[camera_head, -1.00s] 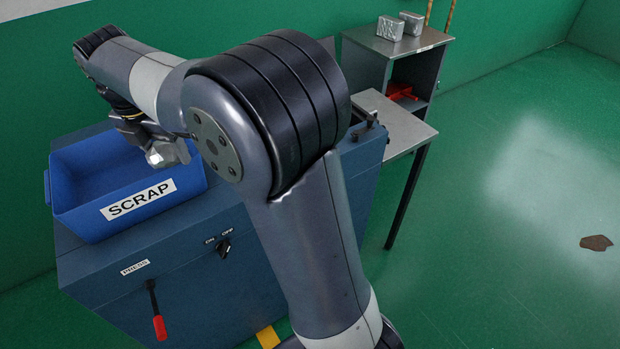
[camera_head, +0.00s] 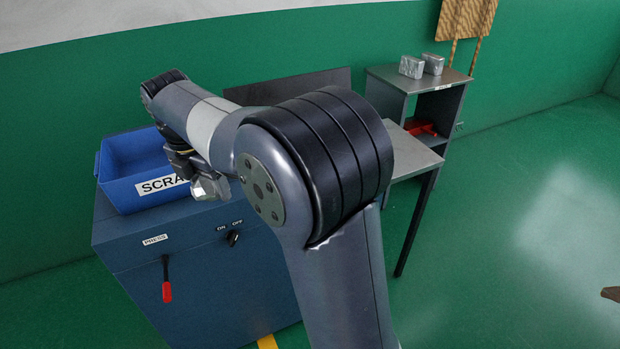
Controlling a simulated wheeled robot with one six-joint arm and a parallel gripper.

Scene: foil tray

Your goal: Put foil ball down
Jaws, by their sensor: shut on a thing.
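The foil ball (camera_head: 211,187) is a crumpled silver lump held at the end of my arm. My gripper (camera_head: 196,174) is shut on it; the fingers are small and partly hidden by my arm. The ball shows just right of the blue scrap bin (camera_head: 122,194) and in front of the blue press cabinet (camera_head: 195,270). Whether the ball touches the cabinet top is unclear. My arm hides part of the bin and its label.
The press has a red-handled lever (camera_head: 167,290) and an on/off switch (camera_head: 233,238). A grey side table (camera_head: 415,158) adjoins it on the right. Two silver blocks (camera_head: 411,67) stand on a shelf unit (camera_head: 440,82). Green floor is open at right.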

